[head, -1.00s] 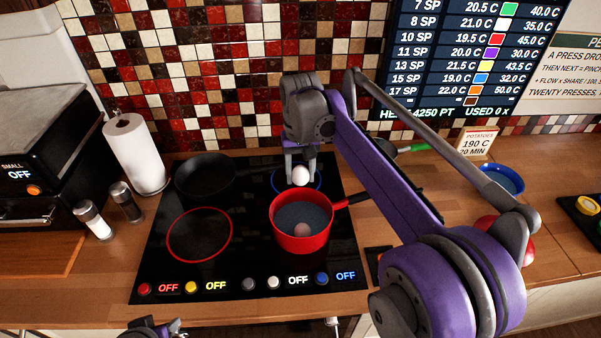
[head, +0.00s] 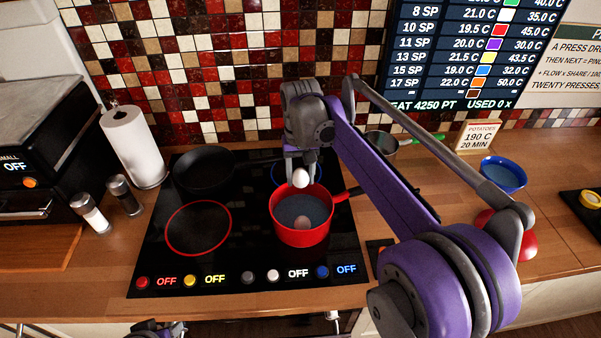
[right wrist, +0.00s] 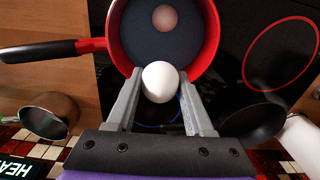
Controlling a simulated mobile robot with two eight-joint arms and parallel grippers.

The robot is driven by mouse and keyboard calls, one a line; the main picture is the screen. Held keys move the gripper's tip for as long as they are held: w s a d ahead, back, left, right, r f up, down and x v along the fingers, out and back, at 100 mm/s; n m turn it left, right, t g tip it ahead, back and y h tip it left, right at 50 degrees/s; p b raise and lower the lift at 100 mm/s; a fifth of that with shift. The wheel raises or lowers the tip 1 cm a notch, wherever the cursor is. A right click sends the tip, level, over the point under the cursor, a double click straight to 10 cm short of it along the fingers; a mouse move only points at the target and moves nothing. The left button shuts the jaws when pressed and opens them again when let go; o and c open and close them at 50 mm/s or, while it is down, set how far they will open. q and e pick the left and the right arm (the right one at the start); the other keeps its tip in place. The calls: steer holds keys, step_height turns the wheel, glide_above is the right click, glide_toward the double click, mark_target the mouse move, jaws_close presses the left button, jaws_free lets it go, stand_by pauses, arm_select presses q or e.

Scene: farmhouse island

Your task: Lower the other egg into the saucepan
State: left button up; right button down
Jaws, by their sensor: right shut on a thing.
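A white egg (head: 300,178) is held between the fingers of my right gripper (head: 301,171), over the back rim of the red saucepan (head: 302,236). The right wrist view also shows the white egg (right wrist: 160,82) between the fingertips, at the near edge of the pan. A second, pinkish-brown egg (head: 302,222) lies in the water in the saucepan; it also shows in the right wrist view (right wrist: 165,18). My left gripper (head: 158,328) shows only partly at the bottom edge; its fingers are not clear.
The black cooktop (head: 250,260) has a row of knobs marked OFF along its front. A black pan (head: 203,172) stands at its back left. A small steel pan (head: 380,143) and a blue bowl (head: 503,174) are to the right. The saucepan's black handle points right.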

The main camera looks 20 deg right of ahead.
arm_select(q)
steer(key=shift+g, duration=0.3)
steer(key=shift+s+f+b, duration=0.3)
steer(key=shift+f+b, duration=0.2)
steer(key=shift+f, duration=0.25)
steer(key=shift+s+f+b, duration=0.35)
steer(key=shift+f+b, duration=0.1)
steer(key=shift+f, duration=0.25)
steer(key=shift+s+f+b, duration=0.3)
steer(key=shift+f+b, duration=0.2)
steer(key=shift+f, duration=0.25)
arm_select(e)
glide_above(300, 213)
steer(key=shift+f, duration=3.4)
steer(key=shift+d, duration=0.1)
arm_select(q)
steer(key=shift+s+f+b, duration=0.25)
steer(key=shift+f+b, duration=0.4)
steer(key=shift+f, duration=0.2)
steer(key=shift+s+f+b, duration=0.25)
steer(key=shift+f+b, duration=0.35)
steer(key=shift+f, duration=0.2)
arm_select(e)
steer(key=shift+f, duration=2.5)
steer(key=shift+c, duration=1)
jaws_free()
